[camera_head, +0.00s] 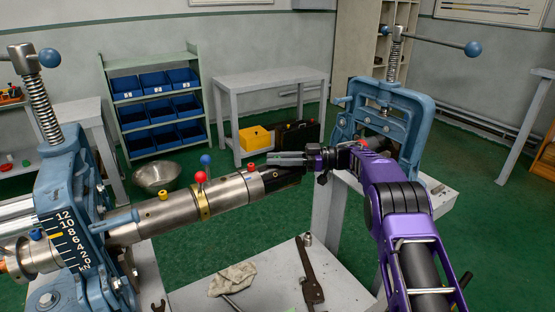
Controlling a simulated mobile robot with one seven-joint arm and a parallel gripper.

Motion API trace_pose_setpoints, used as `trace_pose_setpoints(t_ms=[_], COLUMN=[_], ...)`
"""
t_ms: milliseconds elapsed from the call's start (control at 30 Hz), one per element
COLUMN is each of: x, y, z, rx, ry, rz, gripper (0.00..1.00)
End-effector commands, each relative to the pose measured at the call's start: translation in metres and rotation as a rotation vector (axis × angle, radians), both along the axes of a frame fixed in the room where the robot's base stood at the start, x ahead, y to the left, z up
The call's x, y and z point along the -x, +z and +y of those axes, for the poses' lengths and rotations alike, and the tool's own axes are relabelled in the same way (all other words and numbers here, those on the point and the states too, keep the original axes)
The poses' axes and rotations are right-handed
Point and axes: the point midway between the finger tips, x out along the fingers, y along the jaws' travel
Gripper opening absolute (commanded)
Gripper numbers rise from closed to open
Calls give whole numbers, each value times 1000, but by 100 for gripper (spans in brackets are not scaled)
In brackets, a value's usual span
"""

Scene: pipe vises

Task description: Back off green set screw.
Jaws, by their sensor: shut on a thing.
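A steel pipe assembly (232,193) runs from the left vise toward the middle, with several coloured knobs on it. No green set screw can be made out. My gripper (280,159) reaches in from the right on the purple arm, its grey fingers pointing left above the pipe's dark right end (284,179). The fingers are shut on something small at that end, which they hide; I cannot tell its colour. A red knob (251,167) stands just left of the fingertips. A yellow knob (163,195), another red knob (200,177) and a blue knob (206,159) are further left.
The left blue vise (68,190) carries a numbered scale. Another blue vise (410,115) stands behind my arm. A rag (232,279) and a dark wrench (309,275) lie on the bench below the pipe.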

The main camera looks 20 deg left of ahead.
Motion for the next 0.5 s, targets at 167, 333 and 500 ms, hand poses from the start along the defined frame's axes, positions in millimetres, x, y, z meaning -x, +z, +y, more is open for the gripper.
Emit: trace_pose_setpoints(t_ms=[167,333,500], x=[2,2,1], y=[-6,-6,-5], z=[0,0,0], rx=[8,8,6], ry=[5,6,4], rz=[7,7,5], gripper=[0,32,55])
